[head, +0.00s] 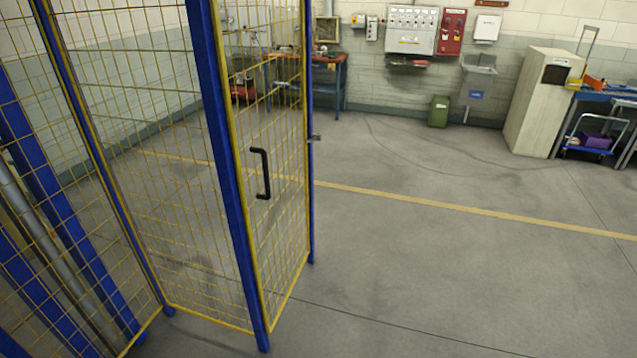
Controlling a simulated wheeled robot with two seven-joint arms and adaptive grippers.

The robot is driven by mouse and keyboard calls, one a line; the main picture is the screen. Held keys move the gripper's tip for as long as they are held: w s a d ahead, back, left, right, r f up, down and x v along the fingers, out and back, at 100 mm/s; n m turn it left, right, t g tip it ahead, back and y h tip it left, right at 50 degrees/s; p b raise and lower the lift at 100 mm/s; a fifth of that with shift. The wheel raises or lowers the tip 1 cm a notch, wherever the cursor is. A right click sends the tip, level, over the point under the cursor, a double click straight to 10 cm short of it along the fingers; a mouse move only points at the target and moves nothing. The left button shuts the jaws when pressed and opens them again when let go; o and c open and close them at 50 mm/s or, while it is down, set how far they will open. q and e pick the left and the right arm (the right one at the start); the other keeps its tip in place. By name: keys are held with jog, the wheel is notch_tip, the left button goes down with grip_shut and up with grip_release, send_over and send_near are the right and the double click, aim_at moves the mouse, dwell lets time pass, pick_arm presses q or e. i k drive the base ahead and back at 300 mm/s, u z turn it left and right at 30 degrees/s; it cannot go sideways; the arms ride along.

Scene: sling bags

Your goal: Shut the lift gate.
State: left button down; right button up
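The lift gate (285,215) is a yellow-framed wire mesh panel left of the middle in the head view. A black D-shaped handle (265,175) is on its face. A thick blue post (230,190) stands along its near edge and a thinner blue upright (310,200) along its far edge. A small dark metal latch piece (315,137) sticks out to the right of the far upright. I cannot tell from this one view whether the gate is fully open or partly open. Neither of my grippers is in view, and nothing touches the handle.
More yellow mesh panels (150,200) with blue posts fill the left side. The grey floor (430,270) to the right is clear, crossed by a yellow line. A cabinet (543,105), a cart (592,143) and a green bin (438,112) stand at the back.

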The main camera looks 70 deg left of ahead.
aim_at(216, 24)
jog(key=u, duration=0.15)
jog(key=i, duration=0.9)
jog(key=u, duration=1.3)
jog(key=i, duration=0.95)
jog(key=u, duration=0.95)
